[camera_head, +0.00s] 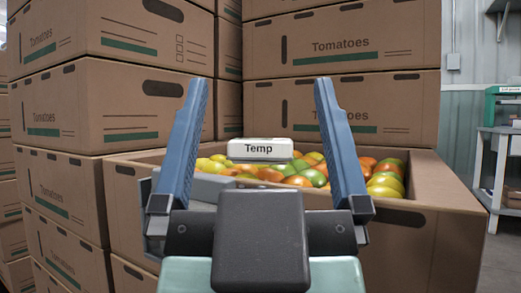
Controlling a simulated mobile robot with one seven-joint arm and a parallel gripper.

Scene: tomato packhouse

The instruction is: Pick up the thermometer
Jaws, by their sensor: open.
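The thermometer looks to be the small pale box marked "Temp" (260,150), seen beyond and between my fingers over the tomatoes. Whether it rests on the tomatoes or the crate rim is hard to tell. My gripper (257,92) is open, with one blue finger on each side of it in the picture. Nothing is between the fingertips.
An open cardboard crate (443,187) holds several red, orange, yellow and green tomatoes (386,187). Stacked closed tomato boxes (335,62) stand behind it and at the left (120,40). At the far right are a white table (497,150) and open floor (503,255).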

